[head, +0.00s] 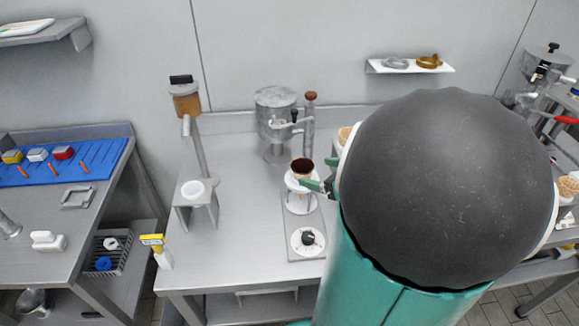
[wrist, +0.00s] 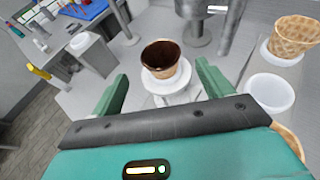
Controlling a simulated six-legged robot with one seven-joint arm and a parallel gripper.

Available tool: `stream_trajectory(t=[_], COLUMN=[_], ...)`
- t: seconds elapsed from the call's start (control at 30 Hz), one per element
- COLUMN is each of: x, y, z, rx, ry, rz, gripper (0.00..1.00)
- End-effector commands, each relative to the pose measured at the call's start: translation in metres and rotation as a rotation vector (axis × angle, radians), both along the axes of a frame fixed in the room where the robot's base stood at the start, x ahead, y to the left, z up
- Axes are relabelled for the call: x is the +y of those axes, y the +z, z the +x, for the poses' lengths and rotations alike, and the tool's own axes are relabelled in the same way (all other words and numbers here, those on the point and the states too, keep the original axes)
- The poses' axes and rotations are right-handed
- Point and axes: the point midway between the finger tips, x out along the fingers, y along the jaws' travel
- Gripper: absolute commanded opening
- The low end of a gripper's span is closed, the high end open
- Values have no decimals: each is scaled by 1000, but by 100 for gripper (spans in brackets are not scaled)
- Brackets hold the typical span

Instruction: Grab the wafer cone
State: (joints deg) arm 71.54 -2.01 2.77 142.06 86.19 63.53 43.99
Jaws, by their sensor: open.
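A wafer cone (head: 302,171) with a dark brown inside stands upright in a white ring holder (head: 291,184) on the steel counter. In the wrist view the same cone (wrist: 161,72) sits ahead, between the lines of my two green fingers. My gripper (head: 314,172) is open and empty, close to the cone's right side in the head view. In the wrist view my gripper (wrist: 163,74) has one finger to each side of the cone; I cannot tell whether either touches it. My arm hides part of the counter in the head view.
More wafer cones (wrist: 296,36) stand at the right in the wrist view, beside a white cup (wrist: 271,92). A metal dispenser (head: 277,115) stands behind the holder. A small stand with a white bowl (head: 193,189) is to the left.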

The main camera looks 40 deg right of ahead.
Motion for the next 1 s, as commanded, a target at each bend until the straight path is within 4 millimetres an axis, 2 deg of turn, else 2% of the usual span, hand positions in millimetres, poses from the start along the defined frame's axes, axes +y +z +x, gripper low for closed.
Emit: stream_trajectory(t=[0.1, 0.37, 0.6, 0.7, 0.9, 0.93, 1.0], x=[3, 4, 6, 7, 7, 7, 7], y=[-9, -16, -29, -31, -32, -32, -32], z=[20, 40, 73, 79, 80, 80, 80], rx=[1, 2, 2, 1, 2, 2, 2], ry=[5, 6, 6, 5, 5, 5, 5], rz=[2, -1, 0, 0, -1, -1, -1], gripper=[79, 79, 79, 79, 79, 77, 63])
